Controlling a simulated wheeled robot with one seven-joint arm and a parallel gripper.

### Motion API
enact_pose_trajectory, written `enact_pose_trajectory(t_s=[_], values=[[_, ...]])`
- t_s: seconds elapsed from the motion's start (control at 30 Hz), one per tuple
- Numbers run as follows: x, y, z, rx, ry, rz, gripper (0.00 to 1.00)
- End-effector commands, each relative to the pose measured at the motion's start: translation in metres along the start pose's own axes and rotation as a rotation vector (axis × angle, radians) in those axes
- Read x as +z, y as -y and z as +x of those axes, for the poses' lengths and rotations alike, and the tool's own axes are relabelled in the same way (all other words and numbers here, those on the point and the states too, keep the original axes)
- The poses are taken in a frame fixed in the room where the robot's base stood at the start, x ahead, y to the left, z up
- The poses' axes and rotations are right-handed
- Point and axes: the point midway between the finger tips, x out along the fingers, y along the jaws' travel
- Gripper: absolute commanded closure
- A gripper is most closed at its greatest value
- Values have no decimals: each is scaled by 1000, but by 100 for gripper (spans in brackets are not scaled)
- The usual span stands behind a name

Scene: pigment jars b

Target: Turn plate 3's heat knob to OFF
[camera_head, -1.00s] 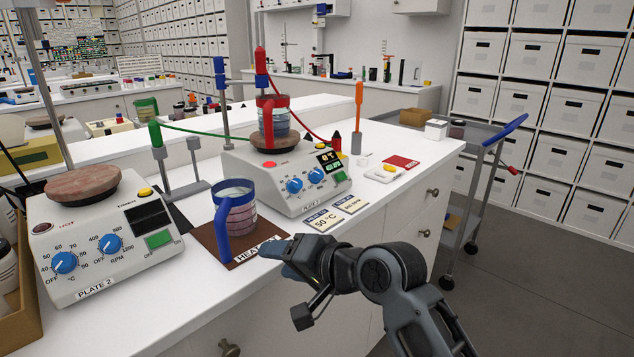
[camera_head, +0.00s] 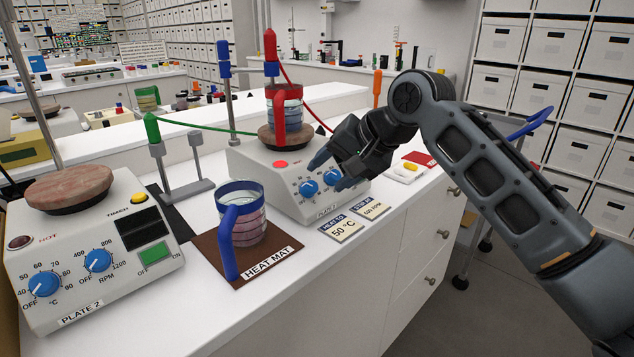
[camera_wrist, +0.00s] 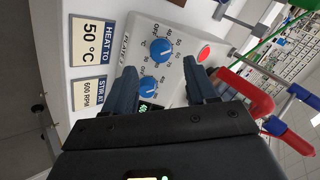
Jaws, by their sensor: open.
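Plate 3 (camera_head: 262,185) is a white hotplate at the middle of the bench, with a red lamp (camera_head: 281,163) lit. Its heat knob (camera_head: 309,188) is the left blue dial; it also shows in the wrist view (camera_wrist: 161,48), with its scale beside it. I cannot read its setting surely. The stir knob (camera_head: 332,177) is to its right, also in the wrist view (camera_wrist: 150,86). My gripper (camera_head: 331,172) is open and empty over the plate's front panel; in the wrist view its fingers (camera_wrist: 163,85) are spread on both sides of the stir knob. Contact cannot be told.
A red-handled jar (camera_head: 285,98) sits on plate 3's top, with a red cord nearby. A blue-handled jar (camera_head: 241,212) stands on the brown heat mat (camera_head: 212,257). Cards (camera_head: 341,228) lie before plate 3. Plate 2 (camera_head: 105,290) stands left.

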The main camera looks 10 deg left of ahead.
Motion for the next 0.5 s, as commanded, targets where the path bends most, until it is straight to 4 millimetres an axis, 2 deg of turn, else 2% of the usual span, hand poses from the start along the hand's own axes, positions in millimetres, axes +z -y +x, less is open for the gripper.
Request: enact_pose_trajectory(t_s=[0.1, 0.3, 0.5], values=[[0, 0, 20, 1, 1, 1, 43], [0, 0, 46, 0, 1, 0, 43], [0, 0, 56, -1, -1, -1, 43]])
